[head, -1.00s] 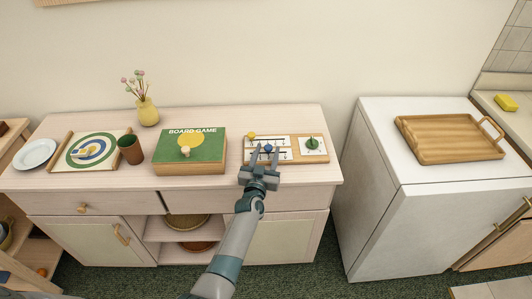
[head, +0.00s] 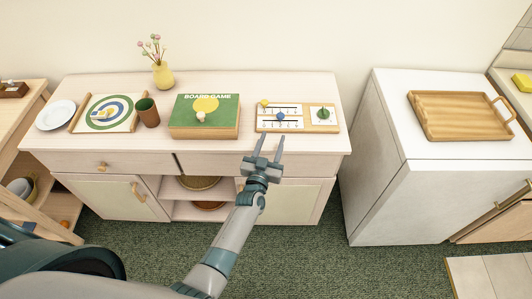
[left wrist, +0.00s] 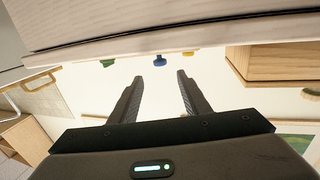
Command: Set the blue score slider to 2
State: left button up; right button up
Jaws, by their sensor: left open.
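The score board (head: 298,128) lies on the light wood cabinet top. Its blue slider knob (head: 281,116) sits near the middle of the front track; the numbers are too small to read. A yellow knob (head: 264,103) is at the left of the rear track. My left gripper (head: 270,144) is open and empty in front of the cabinet's front edge, apart from the knob. In the left wrist view the blue knob (left wrist: 159,60) shows beyond and between the open fingers (left wrist: 158,88). My right gripper is not in view.
A green dial (head: 323,113) is at the board's right. A wooden tray (head: 461,116) rests on the white unit at right.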

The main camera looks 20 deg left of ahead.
pick_arm(q)
jog(key=s+p, duration=0.2)
jog(key=s, duration=0.5)
jog(key=shift+s, duration=0.2)
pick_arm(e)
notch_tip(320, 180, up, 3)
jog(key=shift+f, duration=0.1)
pick_arm(q)
jog(key=shift+d, duration=0.1)
